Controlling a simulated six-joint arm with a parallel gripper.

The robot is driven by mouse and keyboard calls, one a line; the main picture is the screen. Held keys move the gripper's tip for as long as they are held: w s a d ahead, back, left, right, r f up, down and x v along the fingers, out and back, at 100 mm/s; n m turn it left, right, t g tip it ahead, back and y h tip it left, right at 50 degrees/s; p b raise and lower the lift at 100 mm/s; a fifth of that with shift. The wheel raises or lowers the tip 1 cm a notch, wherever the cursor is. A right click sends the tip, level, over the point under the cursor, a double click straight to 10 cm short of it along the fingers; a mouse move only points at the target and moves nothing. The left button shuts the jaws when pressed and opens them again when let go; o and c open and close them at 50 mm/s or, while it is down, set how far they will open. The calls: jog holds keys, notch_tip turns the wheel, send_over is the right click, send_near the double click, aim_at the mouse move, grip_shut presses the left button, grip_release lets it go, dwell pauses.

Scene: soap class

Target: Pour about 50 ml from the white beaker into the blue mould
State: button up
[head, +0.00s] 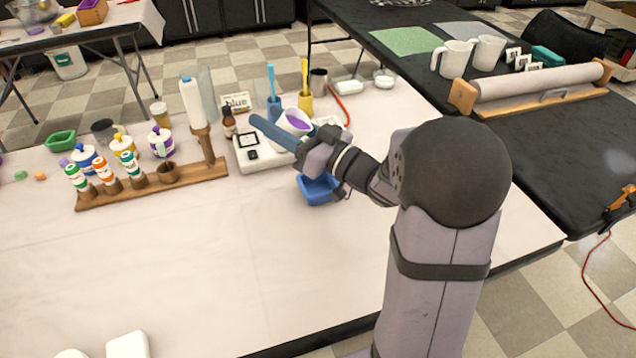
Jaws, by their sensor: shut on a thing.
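The white beaker (294,122) shows above the scale's right part, with purple inside and its mouth tilted. My gripper (290,138) is at the beaker, shut on it; a long blue-grey bar crosses in front of the beaker's lower part and hides it. The blue mould (318,190) sits on the table just below my gripper, partly hidden by my wrist. The beaker is higher than the mould and to its upper left in the picture. I cannot see any stream of liquid, and the mould's inside is mostly hidden.
A white scale (256,158) stands left of the mould. Behind are a blue cup (274,108), a yellow cup (305,104) and a brown bottle (228,123). A wooden rack (167,175) with bottles stands to the left.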

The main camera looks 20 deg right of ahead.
aim_at(288, 110)
jog(key=shift+s+d+r+t+b, duration=0.15)
jog(key=shift+d+r+t+b, duration=0.05)
jog(key=shift+d+t+b, duration=0.1)
jog(key=shift+s+d+r+m+t+y+b, duration=0.15)
jog(key=shift+r+m+t+y+b, duration=0.15)
jog(key=shift+r+m+t+b, duration=0.5)
jog(key=shift+r, duration=0.45)
jog(key=shift+s+d, duration=0.1)
jog(key=shift+s+d+r, duration=0.15)
jog(key=shift+r, duration=0.15)
jog(key=shift+r, duration=0.2)
jog(key=shift+s+d+r+m+t+y+b, duration=0.15)
jog(key=shift+r+t, duration=0.2)
jog(key=shift+r, duration=0.05)
jog(key=shift+s+d+r+m+t+y+b, duration=0.1)
jog(key=shift+d+r+m+t+y+b, duration=0.05)
jog(key=shift+r+t, duration=0.2)
jog(key=shift+s+d+r+m+t+b, duration=0.3)
jog(key=shift+d+m+t+b, duration=0.1)
jog(key=shift+t+b, duration=0.1)
jog(key=shift+s+d+r+m+t+b, duration=0.15)
jog(key=shift+d+r+m+t+b, duration=0.15)
jog(key=shift+t, duration=0.2)
